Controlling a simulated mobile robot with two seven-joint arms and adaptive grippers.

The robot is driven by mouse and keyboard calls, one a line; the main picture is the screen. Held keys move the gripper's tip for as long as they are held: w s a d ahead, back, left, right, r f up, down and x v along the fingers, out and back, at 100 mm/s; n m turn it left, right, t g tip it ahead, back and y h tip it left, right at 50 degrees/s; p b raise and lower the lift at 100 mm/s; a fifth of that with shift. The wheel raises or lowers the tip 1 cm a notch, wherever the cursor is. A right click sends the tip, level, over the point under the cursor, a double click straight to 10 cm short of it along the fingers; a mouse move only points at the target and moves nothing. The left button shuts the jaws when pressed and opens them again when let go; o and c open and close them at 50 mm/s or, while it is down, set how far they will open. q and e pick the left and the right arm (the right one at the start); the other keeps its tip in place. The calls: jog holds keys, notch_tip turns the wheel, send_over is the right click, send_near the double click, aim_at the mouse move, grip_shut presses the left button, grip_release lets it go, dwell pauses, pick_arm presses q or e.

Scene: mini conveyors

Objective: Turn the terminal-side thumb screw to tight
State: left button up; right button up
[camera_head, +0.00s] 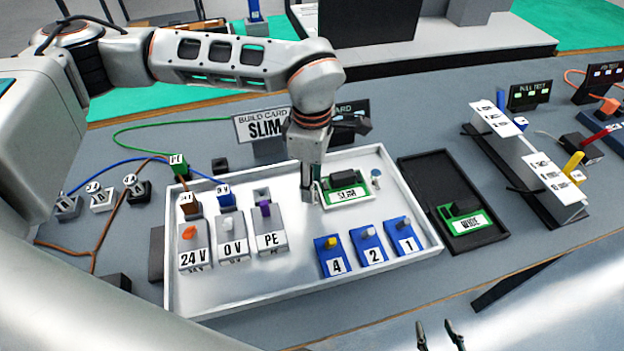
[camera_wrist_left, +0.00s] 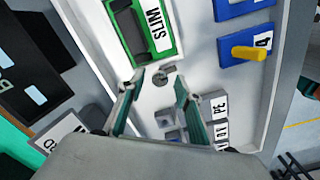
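The green SLIM board (camera_head: 333,197) sits in the white tray (camera_head: 290,290); it also shows in the left wrist view (camera_wrist_left: 163,52). In that view a small round grey thumb screw (camera_wrist_left: 160,79) lies by the board's terminal-facing end. My left gripper (camera_wrist_left: 158,88) is open, one finger on each side of this screw; contact is not visible. In the head view my left gripper (camera_head: 312,192) points down beside the board and hides this screw. Another thumb screw (camera_head: 376,178), with a bluish top, stands right of the board. My right gripper (camera_head: 436,324) is open and empty at the bottom edge.
Terminal blocks 24 V (camera_head: 193,260), 0 V (camera_head: 232,252) and PE (camera_head: 270,242) stand left in the tray. Blue blocks 4 (camera_head: 335,265), 2 (camera_head: 373,254) and 1 (camera_head: 407,245) line its front. A black tray (camera_head: 420,175) with the WIDE board lies right.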

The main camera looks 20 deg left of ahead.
pick_arm(q)
grip_shut()
